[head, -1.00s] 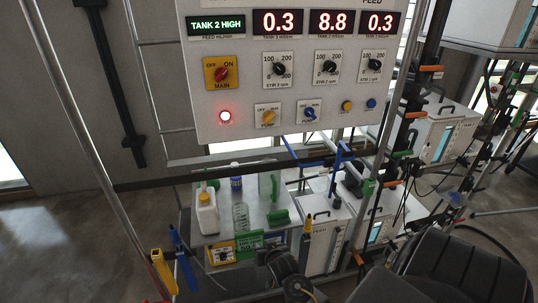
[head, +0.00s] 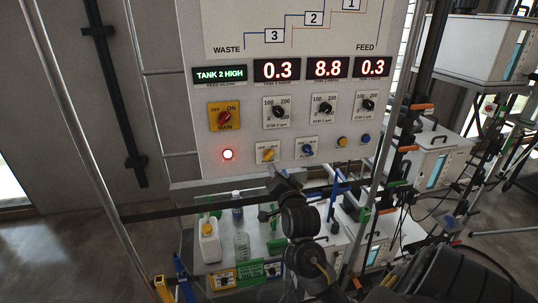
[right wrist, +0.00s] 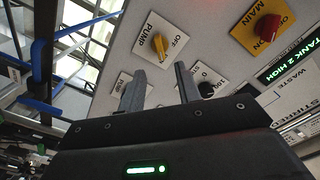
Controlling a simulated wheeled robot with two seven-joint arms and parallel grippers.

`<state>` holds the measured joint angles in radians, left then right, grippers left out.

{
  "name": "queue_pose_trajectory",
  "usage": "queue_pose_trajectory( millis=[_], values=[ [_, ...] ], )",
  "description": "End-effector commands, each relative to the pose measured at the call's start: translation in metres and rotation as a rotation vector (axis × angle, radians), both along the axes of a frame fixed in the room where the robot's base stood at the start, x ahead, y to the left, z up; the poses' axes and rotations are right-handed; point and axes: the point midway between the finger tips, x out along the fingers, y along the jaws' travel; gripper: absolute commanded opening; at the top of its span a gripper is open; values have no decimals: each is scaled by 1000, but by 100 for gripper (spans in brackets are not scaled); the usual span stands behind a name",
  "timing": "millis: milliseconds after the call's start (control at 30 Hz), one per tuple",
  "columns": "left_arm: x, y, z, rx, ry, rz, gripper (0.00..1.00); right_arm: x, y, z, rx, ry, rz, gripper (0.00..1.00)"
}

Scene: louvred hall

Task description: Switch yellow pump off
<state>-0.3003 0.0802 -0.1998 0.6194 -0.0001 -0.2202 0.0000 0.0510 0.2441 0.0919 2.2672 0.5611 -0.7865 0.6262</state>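The yellow pump knob (head: 268,154) sits on a small white plate low on the control panel, between the red lamp and the blue pump knob (head: 307,150). In the right wrist view the yellow knob (right wrist: 160,46) shows beyond the fingertips, next to the words PUMP and OFF. I cannot tell surely which label it points at. My right gripper (head: 280,177) is just below the yellow knob in the head view. In the right wrist view its two fingers (right wrist: 158,85) are apart with nothing between them, and not touching the knob. My left gripper is not in view.
The red main switch (head: 224,118) on its yellow plate is above left. A red lamp (head: 228,155) is lit. Stir dials (head: 324,108) line the row above.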

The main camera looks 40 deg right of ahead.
Motion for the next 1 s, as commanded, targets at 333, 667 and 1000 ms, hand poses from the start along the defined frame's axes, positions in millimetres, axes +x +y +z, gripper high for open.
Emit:
queue_pose_trajectory(
  millis=[333, 667, 1000],
  values=[
    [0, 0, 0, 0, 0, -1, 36, 28, -15, 0, -4, 1, 0, 34],
    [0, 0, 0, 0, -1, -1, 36, 68, -38, 0, -5, 2, -1, 34],
    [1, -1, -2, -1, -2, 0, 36, 83, -46, 0, -1, 2, 1, 34]
  ],
)
